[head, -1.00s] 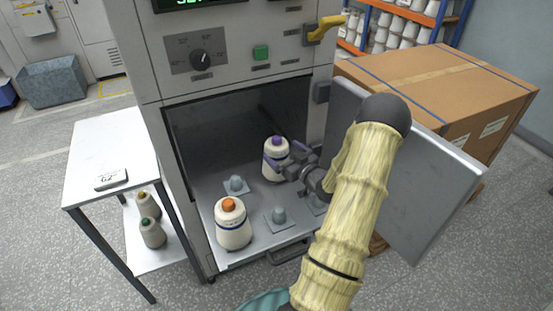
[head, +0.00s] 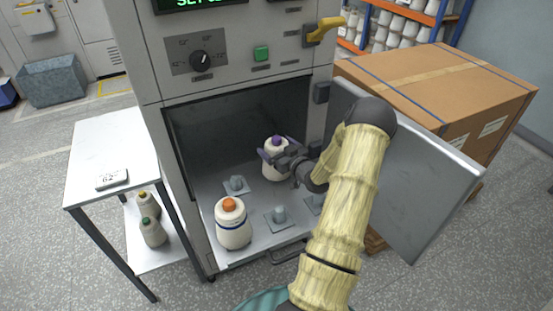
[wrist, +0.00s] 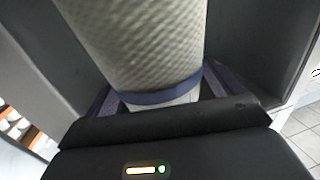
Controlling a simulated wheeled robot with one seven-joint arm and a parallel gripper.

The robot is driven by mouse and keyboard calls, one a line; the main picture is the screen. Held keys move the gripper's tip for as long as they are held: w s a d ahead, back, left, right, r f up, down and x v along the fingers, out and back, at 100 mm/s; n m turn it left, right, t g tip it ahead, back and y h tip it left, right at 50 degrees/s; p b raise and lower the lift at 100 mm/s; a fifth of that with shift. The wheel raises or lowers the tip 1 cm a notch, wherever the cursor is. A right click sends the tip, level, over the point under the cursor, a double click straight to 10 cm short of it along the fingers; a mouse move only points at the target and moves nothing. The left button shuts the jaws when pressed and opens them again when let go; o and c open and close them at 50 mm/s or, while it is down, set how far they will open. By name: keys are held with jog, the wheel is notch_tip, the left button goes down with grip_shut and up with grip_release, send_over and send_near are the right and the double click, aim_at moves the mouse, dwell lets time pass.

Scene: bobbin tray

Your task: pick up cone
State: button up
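A white cone with a purple top (head: 277,172) stands at the back right inside the open chamber. My gripper (head: 272,160) is at this cone, with its purple fingers reaching around the upper body from the right. In the wrist view the cone's textured body (wrist: 140,45) and its blue band fill the space between the fingers (wrist: 160,95). Whether the fingers press on the cone or stand slightly apart from it cannot be told. A second white cone, with an orange top and a blue band (head: 233,228), stands upright at the front left of the chamber floor.
The open door (head: 425,185) is at the right, before a cardboard box (head: 430,75). A side table (head: 110,150) stands left, with two cones below.

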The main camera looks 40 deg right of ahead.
jog(key=c, duration=1.3)
jog(key=shift+r, duration=0.15)
notch_tip(320, 180, up, 10)
jog(key=shift+f, duration=0.1)
